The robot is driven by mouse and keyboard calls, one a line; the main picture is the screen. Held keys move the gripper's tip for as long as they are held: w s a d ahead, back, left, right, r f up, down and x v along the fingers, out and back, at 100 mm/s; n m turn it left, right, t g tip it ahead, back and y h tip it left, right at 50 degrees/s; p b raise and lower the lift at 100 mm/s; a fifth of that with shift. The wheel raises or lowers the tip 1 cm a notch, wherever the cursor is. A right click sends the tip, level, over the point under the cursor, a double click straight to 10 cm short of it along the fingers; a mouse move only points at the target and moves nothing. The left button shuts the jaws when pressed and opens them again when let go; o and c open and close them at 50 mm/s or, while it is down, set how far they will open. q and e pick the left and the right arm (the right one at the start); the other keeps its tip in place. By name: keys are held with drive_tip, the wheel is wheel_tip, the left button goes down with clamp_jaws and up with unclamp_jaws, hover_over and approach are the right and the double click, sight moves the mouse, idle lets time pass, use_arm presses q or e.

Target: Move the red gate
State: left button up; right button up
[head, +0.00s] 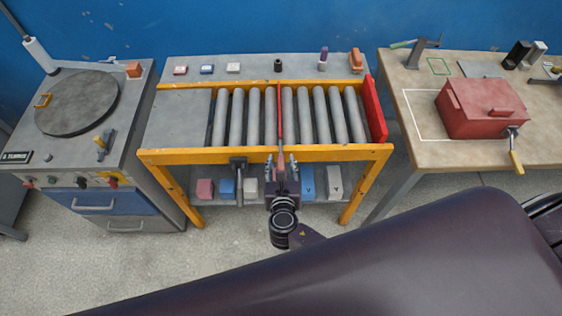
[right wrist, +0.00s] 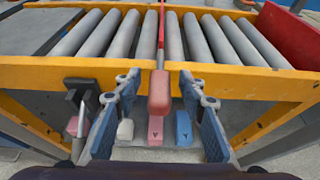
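The red gate (head: 280,112) is a thin red plate standing across the roller conveyor, between two rollers near its middle. In the right wrist view its red handle (right wrist: 160,93) hangs at the front of the yellow rail. My right gripper (head: 281,163) is in front of the rail. In the right wrist view, the fingers of this gripper (right wrist: 162,92) are spread on either side of the handle, with a clear gap on both sides. My left gripper is not in view.
The conveyor's yellow frame (head: 320,153) has a dark lever (head: 238,170) left of the gate and a red end plate (head: 374,108) at right. Coloured blocks (head: 204,189) lie on the shelf below. A bench with a red box (head: 480,112) stands at right, a grey cabinet (head: 70,150) at left.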

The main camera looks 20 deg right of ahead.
drive_tip(key=v, duration=1.2)
idle(0.5)
